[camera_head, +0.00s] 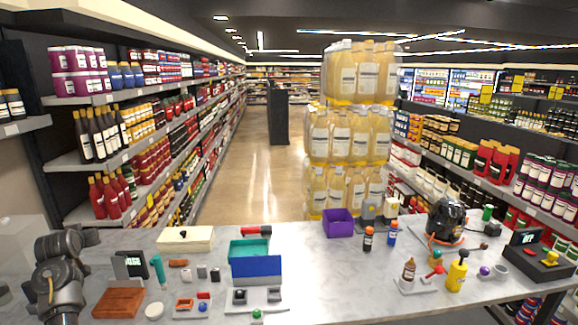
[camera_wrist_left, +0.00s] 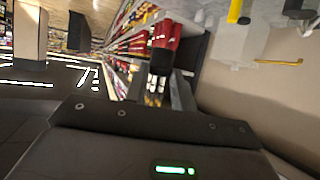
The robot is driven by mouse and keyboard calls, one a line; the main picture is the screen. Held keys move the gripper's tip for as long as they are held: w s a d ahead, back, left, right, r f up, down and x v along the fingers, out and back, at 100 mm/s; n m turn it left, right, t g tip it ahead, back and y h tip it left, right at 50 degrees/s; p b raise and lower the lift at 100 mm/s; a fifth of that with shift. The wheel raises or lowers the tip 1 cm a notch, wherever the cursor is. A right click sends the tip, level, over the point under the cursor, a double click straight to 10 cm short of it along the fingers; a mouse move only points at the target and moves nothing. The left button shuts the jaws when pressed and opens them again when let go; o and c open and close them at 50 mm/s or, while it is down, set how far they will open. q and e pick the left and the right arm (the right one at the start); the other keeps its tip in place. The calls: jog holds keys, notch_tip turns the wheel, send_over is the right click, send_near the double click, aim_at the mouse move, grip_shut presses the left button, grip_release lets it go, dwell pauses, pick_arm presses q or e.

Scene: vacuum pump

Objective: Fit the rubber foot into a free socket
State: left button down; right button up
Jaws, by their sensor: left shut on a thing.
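A black machine (camera_head: 445,220), likely the vacuum pump, stands at the right back of the table over an orange part. I cannot make out its sockets or feet at this size. My left arm comes in at the left edge in the head view. In the left wrist view the dark body of my left gripper (camera_wrist_left: 150,140) fills the bottom. I cannot pick out the rubber foot in either view. My right gripper is not in view.
The marble table (camera_head: 330,270) holds a teal-and-blue bin (camera_head: 255,265), a purple bin (camera_head: 338,224), a cream box (camera_head: 186,239), a brown block (camera_head: 118,302), a yellow bottle (camera_head: 456,275) and many small items. Its centre front is clear. Store shelves stand behind.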

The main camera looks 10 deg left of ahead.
pick_arm(q)
jog(key=shift+s+d+f+n+g+y, duration=2.1)
jog(key=shift+s+f+n, duration=0.6)
jog(key=shift+s+f, duration=2)
jog(key=w+d+r+m+t+h, duration=0.2)
jog(key=w+d+r, duration=0.1)
jog(key=d, duration=0.5)
jog(key=w+d+r+m+t+h, duration=0.1)
jog(key=w+d+r+m+h, duration=0.15)
jog(key=d, duration=0.55)
jog(key=w+d+r+m+t+h, duration=0.1)
jog(key=w+d+r+m+t, duration=0.15)
jog(key=d, duration=0.55)
jog(key=s+d+r+m+h, duration=0.2)
jog(key=d+r, duration=0.2)
jog(key=d, duration=0.3)
jog(key=s+d+r+m+t+h, duration=0.1)
jog(key=s+d+r+m+h, duration=0.15)
jog(key=d, duration=0.45)
jog(key=s+d+r+m+h, duration=0.1)
jog(key=s+d+r+h, duration=0.1)
jog(key=d+r, duration=0.4)
notch_tip(320, 180, down, 10)
jog(key=b, duration=0.7)
jog(key=shift+w+d+r+b, duration=0.25)
jog(key=shift+d+b, duration=0.15)
jog(key=shift+d, duration=0.05)
